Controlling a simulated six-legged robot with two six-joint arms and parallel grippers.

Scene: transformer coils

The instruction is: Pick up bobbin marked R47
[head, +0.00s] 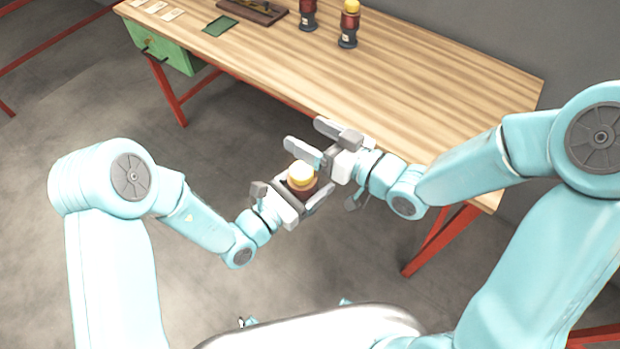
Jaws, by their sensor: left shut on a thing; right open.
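Two more dark red bobbins stand upright at the table's back: one with a yellow top (349,22) and one (308,14) cut off by the picture's top edge. Their pale labels are too small to read.
The wooden table (430,85) has red legs and a green drawer unit (160,50) at its left. A dark tray (250,10), a green mat (220,26) and several pale cards (158,8) lie at the back left. The table's middle and right are clear.

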